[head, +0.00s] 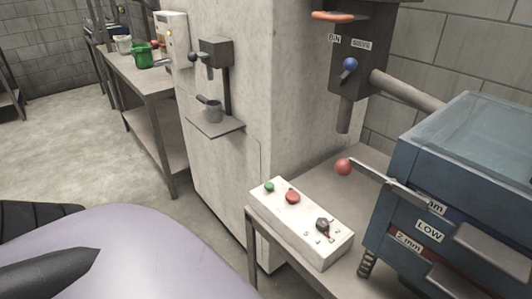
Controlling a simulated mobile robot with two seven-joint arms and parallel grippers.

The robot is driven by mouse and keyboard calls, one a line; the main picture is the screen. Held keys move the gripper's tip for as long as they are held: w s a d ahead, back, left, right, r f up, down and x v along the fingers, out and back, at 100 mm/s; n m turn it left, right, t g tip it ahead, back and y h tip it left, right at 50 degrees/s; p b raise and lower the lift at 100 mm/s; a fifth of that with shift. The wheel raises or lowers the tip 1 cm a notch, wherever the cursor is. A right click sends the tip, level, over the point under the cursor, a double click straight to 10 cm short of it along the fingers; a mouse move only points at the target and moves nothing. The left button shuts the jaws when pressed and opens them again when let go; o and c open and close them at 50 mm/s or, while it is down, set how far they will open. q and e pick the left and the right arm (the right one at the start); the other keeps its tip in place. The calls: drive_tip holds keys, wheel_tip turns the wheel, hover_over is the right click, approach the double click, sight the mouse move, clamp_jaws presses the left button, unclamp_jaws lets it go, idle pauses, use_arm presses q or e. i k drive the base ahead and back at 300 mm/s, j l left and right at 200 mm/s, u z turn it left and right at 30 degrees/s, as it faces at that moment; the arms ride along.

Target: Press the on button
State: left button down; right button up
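A white control box (285,222) lies on the grey table at the lower middle of the head view. A small green button (269,187) sits at its far left end, and a larger red button (292,197) is beside it. A black rotary knob (323,225) with small marks around it is at the near right end. No on label is readable. Dark parts of mine show at the lower left edge, well left of the box; I cannot tell whether they are my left gripper. My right gripper is not in view. Nothing touches the buttons.
A blue machine (400,222) with a red-balled lever (344,167) stands close right of the box. A grey pillar (230,160) with a small shelf (215,126) rises behind it. A bench (128,72) holds a green bucket (141,56). Floor at left is clear.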

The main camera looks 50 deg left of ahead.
sight(268, 186)
drive_tip(key=j, duration=0.9)
drive_tip(key=i+j, duration=0.1)
drive_tip(key=j, duration=0.85)
drive_tip(key=i+l+z, duration=0.05)
